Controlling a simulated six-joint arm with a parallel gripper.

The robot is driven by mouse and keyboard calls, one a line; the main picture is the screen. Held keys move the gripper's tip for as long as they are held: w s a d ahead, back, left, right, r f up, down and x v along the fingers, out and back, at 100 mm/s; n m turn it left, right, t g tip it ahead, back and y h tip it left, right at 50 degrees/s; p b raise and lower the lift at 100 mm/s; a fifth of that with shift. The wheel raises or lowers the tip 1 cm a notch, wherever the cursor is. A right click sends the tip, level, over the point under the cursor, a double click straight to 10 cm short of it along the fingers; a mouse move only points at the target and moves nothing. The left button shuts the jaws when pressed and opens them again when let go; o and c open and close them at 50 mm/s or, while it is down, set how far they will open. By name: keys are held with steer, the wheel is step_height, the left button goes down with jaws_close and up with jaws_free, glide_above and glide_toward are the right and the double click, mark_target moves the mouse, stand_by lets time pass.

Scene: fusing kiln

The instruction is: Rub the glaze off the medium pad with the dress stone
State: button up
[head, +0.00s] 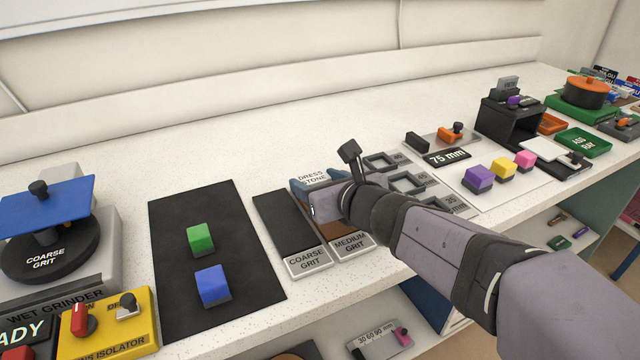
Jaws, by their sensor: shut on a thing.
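The medium pad (334,229) is a long brown strip in a pale frame labelled MEDIUM GRIT (352,246), near the middle of the head view. My gripper (322,204) is low over its upper part and hides much of its surface. My gripper is shut on what appears to be the dress stone, which the fingers mostly hide; whether it touches the pad I cannot tell. A blue holder labelled DRESS STONE (313,179) sits just behind the fingers, partly covered. How much glaze is on the pad cannot be made out.
The dark coarse grit pad (283,222) lies directly left. A black mat (212,245) holds a green block (200,239) and a blue block (212,285). Grey size trays (407,182) stand right, behind my arm. The counter behind is clear.

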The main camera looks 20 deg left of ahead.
mark_target(344, 230)
steer(key=shift+s+d, duration=0.95)
steer(key=shift+s+d, duration=0.9)
steer(key=shift+s, duration=0.05)
steer(key=shift+d, duration=0.1)
steer(key=shift+s+d, duration=0.55)
steer(key=shift+s+d+f, duration=0.1)
steer(key=shift+s+d, duration=0.2)
steer(key=shift+s, duration=0.05)
steer(key=shift+s+d+p, duration=0.6)
steer(key=shift+s+d, duration=0.3)
